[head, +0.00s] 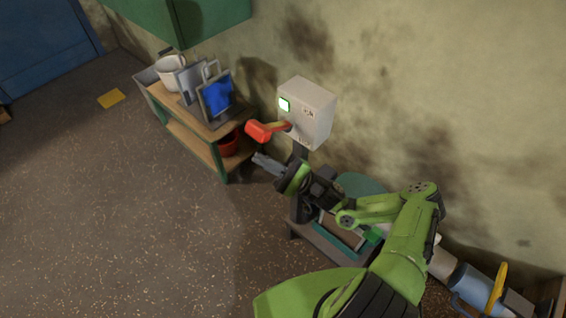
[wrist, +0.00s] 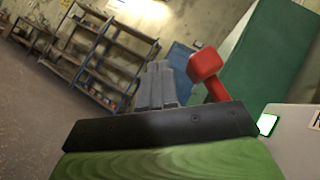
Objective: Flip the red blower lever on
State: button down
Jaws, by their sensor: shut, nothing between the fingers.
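The lower part of the lever is hidden behind my gripper body there.
A wooden-topped bench (head: 190,118) with a white pot, framed pieces and a red bucket (head: 228,144) below stands left of the box. A green cabinet (head: 190,20) hangs above. A low machine and blue-grey motor (head: 470,285) lie right.

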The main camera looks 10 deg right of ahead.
jog(key=s+f, duration=0.8)
jog(key=shift+s+d+b, duration=0.25)
jog(key=shift+b, duration=0.1)
jog(key=s+n+g+h+p, duration=0.2)
jog(key=s+n+g+h, duration=0.45)
jog(key=g, duration=0.65)
jog(key=s+d+r+n+t+h+p, duration=0.1)
jog(key=s+d+r+n+t+h, duration=0.1)
jog(key=r+h, duration=0.3)
jog(key=s+d+r+n+t+h, duration=0.2)
jog(key=d+r+t+h, duration=0.2)
jog(key=r, duration=0.8)
jog(key=s+d+r+n+t+h+p, duration=0.1)
jog(key=s+d+r+n+t+h, duration=0.1)
jog(key=r+h, duration=0.5)
jog(key=shift+s+d+r+t+p, duration=0.35)
jog(key=shift+d+r+t, duration=0.3)
jog(key=shift+r+t, duration=0.05)
jog(key=shift+h, duration=0.25)
